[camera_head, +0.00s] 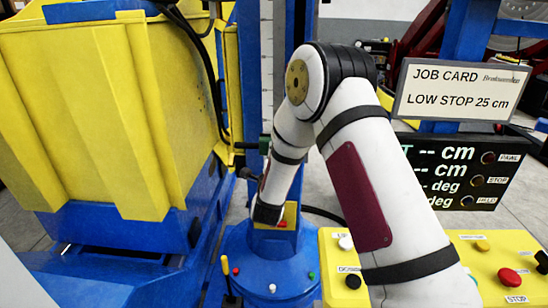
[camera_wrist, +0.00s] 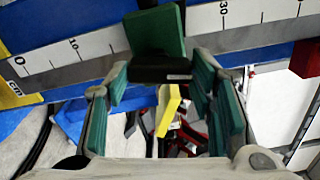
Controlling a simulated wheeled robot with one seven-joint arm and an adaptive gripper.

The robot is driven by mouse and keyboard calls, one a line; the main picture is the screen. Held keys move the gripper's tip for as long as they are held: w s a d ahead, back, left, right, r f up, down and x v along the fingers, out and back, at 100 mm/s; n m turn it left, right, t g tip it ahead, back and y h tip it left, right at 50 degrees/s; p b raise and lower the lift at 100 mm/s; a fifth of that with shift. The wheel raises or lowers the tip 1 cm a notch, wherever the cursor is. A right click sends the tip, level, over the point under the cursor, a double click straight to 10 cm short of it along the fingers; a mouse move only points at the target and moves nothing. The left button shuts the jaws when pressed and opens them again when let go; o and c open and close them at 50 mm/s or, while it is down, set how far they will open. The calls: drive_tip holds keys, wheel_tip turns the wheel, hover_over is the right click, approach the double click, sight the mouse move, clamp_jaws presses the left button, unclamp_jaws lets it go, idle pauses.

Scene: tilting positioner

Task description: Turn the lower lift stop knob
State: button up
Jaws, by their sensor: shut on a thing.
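The lower lift stop shows in the wrist view as a green block (camera_wrist: 155,32) over the scale, with a dark knob (camera_wrist: 160,70) in front of it. My gripper (camera_wrist: 160,76) has its green-padded fingers on both sides of this dark knob and is shut on it. The scale (camera_wrist: 85,52) reads 0 and 10 to the left of the stop and 30 to its right; the marks behind the stop are hidden. In the head view my arm covers part of the scale column (camera_head: 266,60), and the fingers cannot be made out there.
A yellow bin (camera_head: 90,110) stands left of the column. A job card (camera_head: 460,90) reads LOW STOP 25 cm. The dark display (camera_head: 455,170) shows dashes before cm. A yellow control panel (camera_head: 500,265) with a red stop button (camera_head: 509,277) is at the lower right.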

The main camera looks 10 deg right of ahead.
drive_tip(key=shift+m+p, duration=0.45)
drive_tip(key=shift+m, duration=1.15)
drive_tip(key=o, duration=1.2)
drive_tip(key=shift+c, duration=0.2)
drive_tip(key=v, duration=1.2)
drive_tip(key=shift+w+r, duration=0.1)
drive_tip(key=shift+r, duration=0.05)
